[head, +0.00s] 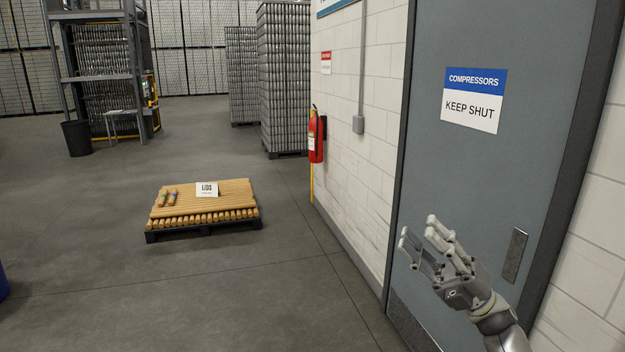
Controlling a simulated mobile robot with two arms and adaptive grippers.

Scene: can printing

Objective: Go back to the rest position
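My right gripper (428,240) reaches in from the bottom right, in front of the grey door (455,170). Its fingers are spread apart and nothing shows between them. The door looks closed and bears a blue and white sign (472,100) reading "COMPRESSORS KEEP SHUT". A metal plate (515,256) on the door is just right of the gripper. Whether the gripper touches the door I cannot tell. My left gripper is not in view.
A low dark pallet (205,230) with stacked lid sleeves stands mid-floor at left. A red extinguisher (317,135) hangs on the white block wall (365,180). Tall can stacks (284,80) and a black bin (77,138) are farther back.

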